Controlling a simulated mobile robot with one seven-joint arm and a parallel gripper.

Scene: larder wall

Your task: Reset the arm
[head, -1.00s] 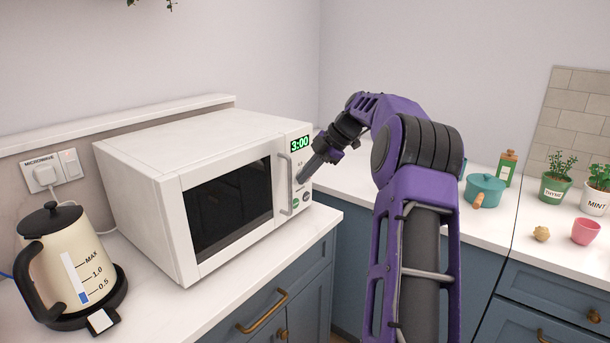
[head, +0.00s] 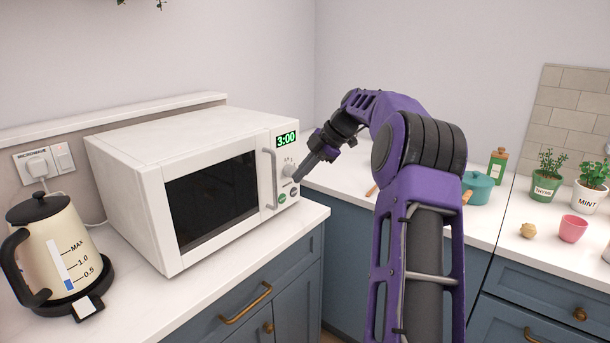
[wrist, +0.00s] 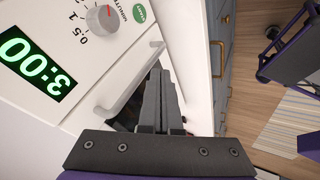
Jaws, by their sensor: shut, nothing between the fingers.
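My gripper (head: 301,176) is shut and empty, at the end of my purple arm. It is in front of the right side of the white microwave (head: 140,150), near its control panel. In the wrist view the closed fingers (wrist: 162,100) point along the microwave front, close to the door handle (wrist: 130,80); I cannot tell whether they touch anything. The microwave door is shut, and the green display (head: 286,139) reads 3:00. The dial (wrist: 102,18) also shows in the wrist view.
A cream kettle (head: 60,245) stands left of the microwave. On the right counter are a teal pot (head: 480,186), a green bottle (head: 497,166), potted herbs (head: 546,187) and a pink bowl (head: 572,229). Open air lies above the right counter.

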